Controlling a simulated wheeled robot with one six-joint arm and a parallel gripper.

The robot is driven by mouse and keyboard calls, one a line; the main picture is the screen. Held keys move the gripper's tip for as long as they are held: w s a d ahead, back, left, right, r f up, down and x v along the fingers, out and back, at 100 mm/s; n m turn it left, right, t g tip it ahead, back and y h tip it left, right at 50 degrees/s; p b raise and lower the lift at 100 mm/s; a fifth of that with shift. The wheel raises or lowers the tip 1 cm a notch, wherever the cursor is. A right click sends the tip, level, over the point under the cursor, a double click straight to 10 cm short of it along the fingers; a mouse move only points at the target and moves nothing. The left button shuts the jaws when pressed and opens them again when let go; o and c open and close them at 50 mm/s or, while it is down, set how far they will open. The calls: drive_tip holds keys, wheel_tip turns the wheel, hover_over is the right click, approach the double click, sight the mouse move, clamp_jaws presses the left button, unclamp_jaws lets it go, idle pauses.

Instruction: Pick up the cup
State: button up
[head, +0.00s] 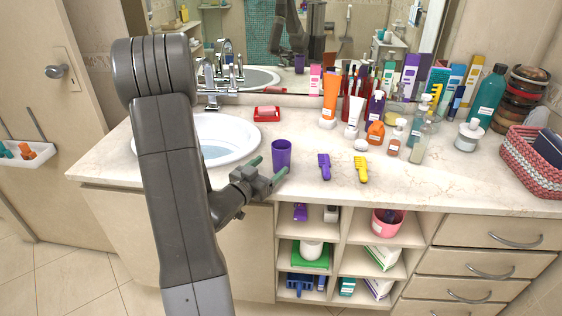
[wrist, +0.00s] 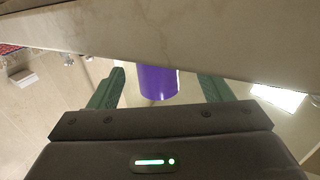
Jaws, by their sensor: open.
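The cup is a purple tumbler (head: 281,155) standing upright near the counter's front edge, just right of the sink. My gripper (head: 268,170) is open, with its green fingers close to the cup's left and front side in the head view. In the wrist view the purple cup (wrist: 158,82) shows between and beyond the two green fingers (wrist: 160,90), with a gap on each side. No contact is visible. The cup's far end is cut off by the counter band in the wrist view.
The white sink (head: 215,140) lies left of the cup. A purple brush (head: 324,166) and a yellow brush (head: 361,168) lie to its right. A red soap dish (head: 266,114) is behind. Bottles crowd the back right, near a woven basket (head: 530,160). Open shelves are below the counter.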

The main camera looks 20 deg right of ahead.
sight(276, 164)
drive_tip(key=p+x, duration=0.1)
drive_tip(key=x, duration=0.3)
drive_tip(key=shift+d+f, duration=0.2)
drive_tip(key=shift+d, duration=0.2)
drive_tip(key=c, duration=1.1)
drive_tip(key=shift+r, duration=0.25)
